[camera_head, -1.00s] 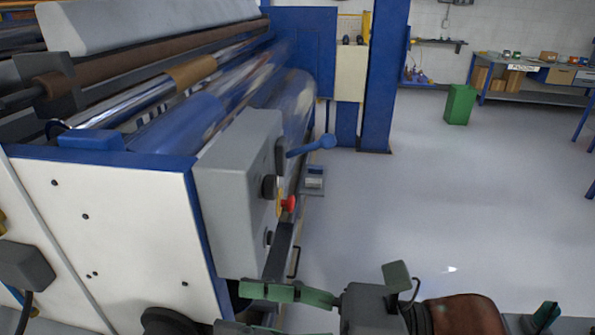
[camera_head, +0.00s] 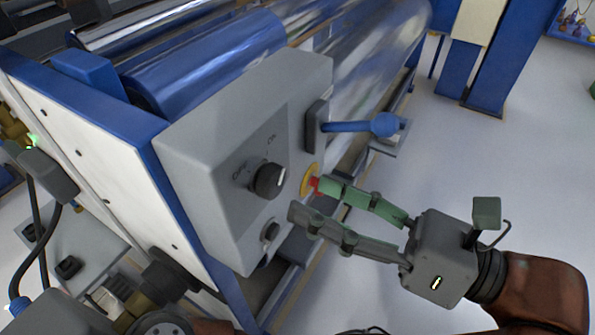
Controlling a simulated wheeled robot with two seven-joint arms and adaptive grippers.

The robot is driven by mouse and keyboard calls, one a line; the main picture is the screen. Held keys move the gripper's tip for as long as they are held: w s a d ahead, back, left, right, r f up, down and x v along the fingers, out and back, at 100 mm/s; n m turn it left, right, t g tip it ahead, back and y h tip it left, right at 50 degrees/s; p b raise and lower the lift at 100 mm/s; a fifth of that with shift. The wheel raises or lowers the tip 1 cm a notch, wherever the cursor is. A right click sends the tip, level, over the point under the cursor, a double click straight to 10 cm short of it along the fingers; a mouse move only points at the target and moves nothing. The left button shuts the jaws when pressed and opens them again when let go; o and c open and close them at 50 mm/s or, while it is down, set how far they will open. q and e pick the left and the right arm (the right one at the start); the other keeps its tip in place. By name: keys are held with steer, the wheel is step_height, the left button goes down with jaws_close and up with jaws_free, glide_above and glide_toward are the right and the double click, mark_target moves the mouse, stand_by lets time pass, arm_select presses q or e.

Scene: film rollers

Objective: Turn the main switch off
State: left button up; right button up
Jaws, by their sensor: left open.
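The main switch (camera_head: 268,181) is a black rotary knob with a white mark on the grey control box (camera_head: 208,150). "On" is printed above it and what looks like "Off" to its left. The white mark points to the upper right.
A blue-handled lever (camera_head: 350,126) sticks out right of the switch, above my fingers. A smaller dark knob (camera_head: 270,231) sits below the switch. Blue and shiny rollers (camera_head: 205,65) lie behind the box. The floor (camera_head: 480,160) to the right is clear.

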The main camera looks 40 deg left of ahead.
mark_target(279, 183)
arm_select(q)
steer(key=b+x, duration=0.1)
steer(key=x, duration=0.4)
steer(key=shift+f, duration=0.1)
steer(key=shift+s+a, duration=0.15)
steer(key=shift+a, duration=0.35)
arm_select(e)
steer(key=r, duration=0.3)
steer(key=w+a+r, duration=0.1)
steer(key=shift+r, duration=0.2)
arm_select(q)
steer(key=c, duration=1.2)
